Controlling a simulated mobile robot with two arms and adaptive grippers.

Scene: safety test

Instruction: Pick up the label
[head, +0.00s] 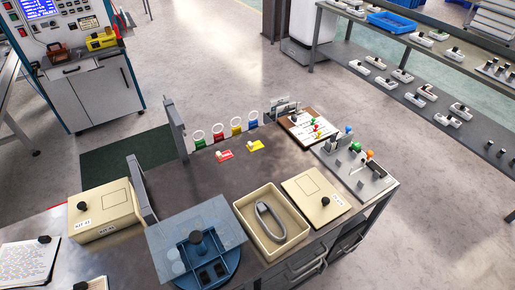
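Two small label-like tags lie flat on the dark workbench (205,178): a red one (226,157) with white marks and a yellow one (257,146) to its right. Each has a small pale knob-like piece on it. I cannot tell which one is the label of the task. Neither of my grippers is in view, and nothing is seen touching the tags.
Coloured tags with white rings stand along the bench's back edge. A clipboard (299,133) and a grey tool panel (364,187) lie right. A beige tray (245,213), a blue round container (225,266) and a beige box (103,207) stand nearer. Bench around the tags is clear.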

